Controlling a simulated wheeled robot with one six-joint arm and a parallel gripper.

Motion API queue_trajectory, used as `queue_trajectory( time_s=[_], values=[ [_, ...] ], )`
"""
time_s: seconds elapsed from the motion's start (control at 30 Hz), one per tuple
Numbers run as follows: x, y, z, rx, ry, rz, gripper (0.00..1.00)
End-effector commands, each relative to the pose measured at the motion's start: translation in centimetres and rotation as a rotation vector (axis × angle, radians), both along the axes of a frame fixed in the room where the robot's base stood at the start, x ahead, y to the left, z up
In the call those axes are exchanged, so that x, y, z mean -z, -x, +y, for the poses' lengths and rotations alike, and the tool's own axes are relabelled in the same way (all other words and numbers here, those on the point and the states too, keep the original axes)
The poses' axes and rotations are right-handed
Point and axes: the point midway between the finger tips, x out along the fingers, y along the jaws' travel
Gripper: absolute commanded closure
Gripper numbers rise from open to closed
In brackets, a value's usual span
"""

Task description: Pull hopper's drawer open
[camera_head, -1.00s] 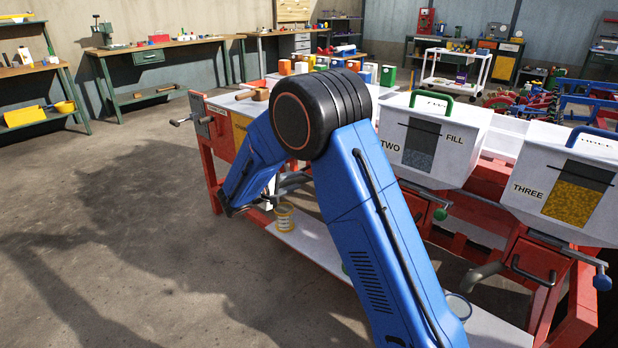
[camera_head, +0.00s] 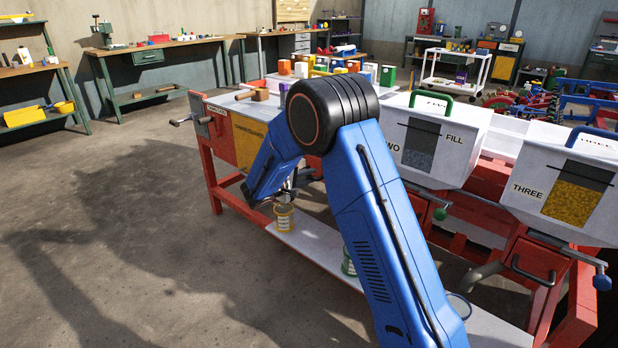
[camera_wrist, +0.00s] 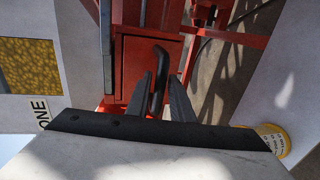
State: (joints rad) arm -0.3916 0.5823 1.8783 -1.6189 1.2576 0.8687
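In the wrist view, a red drawer front (camera_wrist: 132,64) with a black bar handle (camera_wrist: 159,58) sits beneath the hopper marked ONE (camera_wrist: 52,62), which has a yellow-filled window. My gripper (camera_wrist: 162,78) is open. Its two dark fingers appear on either side of the handle, with a visible gap to each; I cannot tell how deep they reach past it. The drawer looks shut. In the head view, my gripper (camera_head: 287,192) is partly hidden at the end of my blue arm, and my arm covers hopper ONE and its drawer.
A yellow-labelled jar (camera_head: 284,217) stands on the low white shelf (camera_head: 309,240) below my gripper; it also shows in the wrist view (camera_wrist: 275,139). A green jar (camera_head: 348,262) is beside my arm. Hoppers TWO (camera_head: 468,150) and THREE (camera_head: 530,200) stand right. Floor at left is clear.

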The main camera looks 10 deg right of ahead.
Motion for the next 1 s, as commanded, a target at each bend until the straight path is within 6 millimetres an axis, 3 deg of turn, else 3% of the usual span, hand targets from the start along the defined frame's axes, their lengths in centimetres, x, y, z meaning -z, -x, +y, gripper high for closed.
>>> queue_trajectory(
  time_s=[0.03, 0.07, 0.47, 1.0],
  values=[
    [0.0, 0.0, 0.0, 0.000, 0.000, 0.000, 0.93],
    [0.0, 0.0, 0.0, 0.000, 0.000, 0.000, 1.00],
    [0.0, 0.8, 1.1, -0.001, 0.001, -0.001, 1.00],
    [0.0, 7.3, 10.2, -0.003, 0.000, 0.000, 1.00]
  ],
)
